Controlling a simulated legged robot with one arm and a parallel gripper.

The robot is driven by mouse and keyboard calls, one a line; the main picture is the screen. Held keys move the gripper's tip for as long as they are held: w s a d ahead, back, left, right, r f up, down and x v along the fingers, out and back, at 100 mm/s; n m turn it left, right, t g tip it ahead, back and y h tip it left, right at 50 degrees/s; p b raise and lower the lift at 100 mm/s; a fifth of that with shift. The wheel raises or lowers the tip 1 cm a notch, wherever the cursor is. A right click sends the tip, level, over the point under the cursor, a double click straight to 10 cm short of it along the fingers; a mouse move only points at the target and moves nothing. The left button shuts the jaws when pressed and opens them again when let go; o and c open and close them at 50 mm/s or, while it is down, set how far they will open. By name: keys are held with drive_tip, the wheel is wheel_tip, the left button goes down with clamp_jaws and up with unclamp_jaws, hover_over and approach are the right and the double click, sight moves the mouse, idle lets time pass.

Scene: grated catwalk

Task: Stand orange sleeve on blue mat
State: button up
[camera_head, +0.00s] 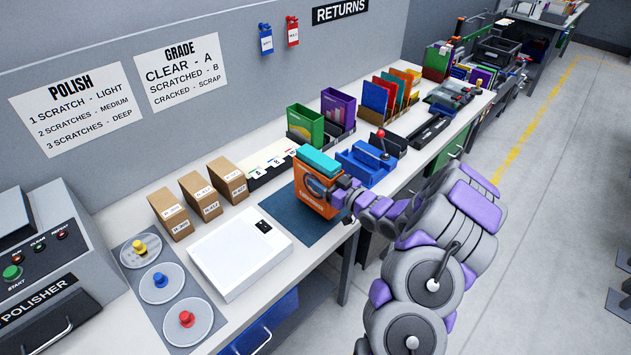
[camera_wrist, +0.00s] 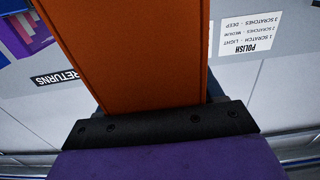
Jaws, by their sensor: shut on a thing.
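The orange sleeve (camera_head: 312,190) is upright over the far right part of the blue mat (camera_head: 284,216), with a teal top (camera_head: 320,161) showing. I cannot tell whether its bottom edge touches the mat. My gripper (camera_head: 343,196) is shut on the sleeve from its right side. In the wrist view the orange sleeve (camera_wrist: 130,55) fills the middle, right against the dark bar of my gripper (camera_wrist: 160,124). The fingertips are mostly hidden behind the sleeve.
A white box-like device (camera_head: 240,252) lies left of the mat. Several cardboard boxes (camera_head: 208,197) stand behind it. A blue holder with a red-knobbed lever (camera_head: 368,163) is close on the right. The front part of the mat is bare.

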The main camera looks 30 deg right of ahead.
drive_tip(key=w+f, duration=0.1)
drive_tip(key=w+f+b, duration=0.1)
drive_tip(key=w, duration=0.1)
drive_tip(key=w+f, duration=0.1)
drive_tip(key=shift+w+a+f+b, duration=0.1)
drive_tip(key=shift+w+f+b, duration=0.15)
drive_tip(key=shift+w+b, duration=0.1)
drive_tip(key=shift+f, duration=0.35)
drive_tip(key=shift+d+r, duration=0.1)
drive_tip(key=shift+d, duration=0.1)
drive_tip(key=o, duration=1.3)
drive_tip(key=p+v, duration=0.2)
drive_tip(key=v, duration=1)
drive_tip(key=shift+r, duration=0.1)
